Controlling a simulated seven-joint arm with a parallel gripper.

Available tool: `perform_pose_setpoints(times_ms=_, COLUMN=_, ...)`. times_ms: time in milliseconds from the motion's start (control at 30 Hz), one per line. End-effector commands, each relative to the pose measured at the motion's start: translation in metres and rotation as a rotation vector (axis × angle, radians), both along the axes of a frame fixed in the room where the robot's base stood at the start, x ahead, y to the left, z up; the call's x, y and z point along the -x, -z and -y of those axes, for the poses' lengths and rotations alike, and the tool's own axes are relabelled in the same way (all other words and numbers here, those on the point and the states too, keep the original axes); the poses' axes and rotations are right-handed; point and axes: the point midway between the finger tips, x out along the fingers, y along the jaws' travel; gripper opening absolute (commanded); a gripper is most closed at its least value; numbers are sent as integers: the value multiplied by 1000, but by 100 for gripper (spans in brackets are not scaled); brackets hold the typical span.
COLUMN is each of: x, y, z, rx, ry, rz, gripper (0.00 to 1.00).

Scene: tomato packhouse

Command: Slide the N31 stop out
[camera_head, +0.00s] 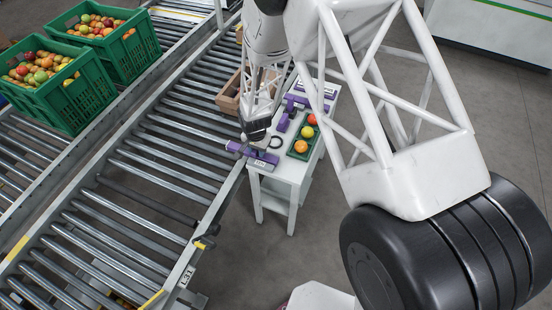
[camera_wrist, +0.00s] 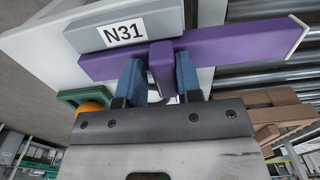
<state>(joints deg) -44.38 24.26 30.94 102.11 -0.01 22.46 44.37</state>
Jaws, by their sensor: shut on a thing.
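The N31 stop (camera_wrist: 225,46) is a purple bar with a grey plate marked N31 (camera_wrist: 124,32) and a stubby purple handle (camera_wrist: 161,66). My gripper (camera_wrist: 159,78) is shut on this handle, one blue finger on each side. In the head view the stop (camera_head: 238,148) lies across the conveyor's side rail, by the near end of the white table. Its left end reaches to the roller edge and its labelled end is over the table side. My gripper (camera_head: 256,138) is above it there, and its fingers are partly hidden.
A cardboard box (camera_head: 228,103) stands beside the rail. Green crates (camera_head: 85,107) of tomatoes sit on the far conveyor. The near rollers (camera_head: 130,185) are clear.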

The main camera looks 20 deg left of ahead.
Motion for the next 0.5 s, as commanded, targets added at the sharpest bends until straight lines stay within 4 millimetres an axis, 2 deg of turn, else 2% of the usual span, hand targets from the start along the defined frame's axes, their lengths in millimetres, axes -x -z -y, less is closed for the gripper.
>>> perform_pose_setpoints(times_ms=33, x=7, y=11, z=6, rx=12, ry=0, rz=-13, gripper=8)
perform_pose_setpoints(times_ms=500, x=6, y=11, z=-4, rx=12, ry=1, rz=-12, gripper=8)
